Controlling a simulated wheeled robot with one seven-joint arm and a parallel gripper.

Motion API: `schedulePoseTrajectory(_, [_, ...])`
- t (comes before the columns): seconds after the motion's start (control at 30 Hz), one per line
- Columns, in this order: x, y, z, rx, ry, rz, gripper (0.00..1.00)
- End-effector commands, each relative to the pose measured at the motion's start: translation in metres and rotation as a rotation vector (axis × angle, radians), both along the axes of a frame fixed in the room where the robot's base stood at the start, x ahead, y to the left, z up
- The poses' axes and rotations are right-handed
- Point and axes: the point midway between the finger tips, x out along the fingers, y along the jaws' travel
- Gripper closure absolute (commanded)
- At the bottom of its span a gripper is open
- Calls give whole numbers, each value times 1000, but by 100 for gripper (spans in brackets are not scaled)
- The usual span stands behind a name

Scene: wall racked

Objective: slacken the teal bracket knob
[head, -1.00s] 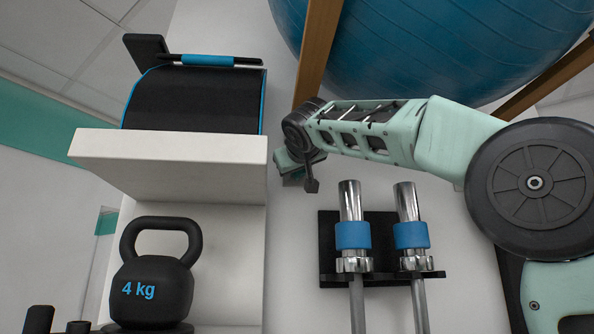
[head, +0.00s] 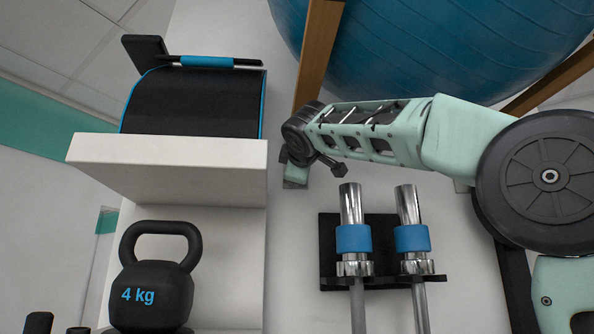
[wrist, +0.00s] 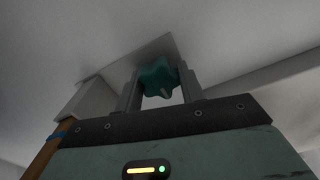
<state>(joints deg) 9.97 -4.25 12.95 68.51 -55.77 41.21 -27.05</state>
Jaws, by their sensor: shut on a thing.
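The teal bracket knob (wrist: 159,77) is a lobed star knob in the wrist view, below a pale flat surface. My gripper (wrist: 160,73) has its two grey fingers on either side of the knob and is shut on it. In the head view the knob is hidden behind my wrist and the white shelf. Only a small pale green end piece (head: 295,177) shows below my wrist there, and I cannot tell its parts.
A white shelf (head: 168,152) bears a black roll with blue trim (head: 195,102). A kettlebell (head: 152,285) stands below. Two chrome bar ends (head: 351,205) sit in a black rack right of my wrist. A blue ball (head: 450,45) rests behind wooden struts (head: 318,50).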

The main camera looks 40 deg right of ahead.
Motion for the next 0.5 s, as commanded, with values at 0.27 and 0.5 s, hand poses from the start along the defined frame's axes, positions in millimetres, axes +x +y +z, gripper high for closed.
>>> schedulePoseTrajectory(0.27, [0, 1, 1, -111, 62, 3, 84])
schedulePoseTrajectory(0.5, [0, 1, 0, -146, 84, 3, 84])
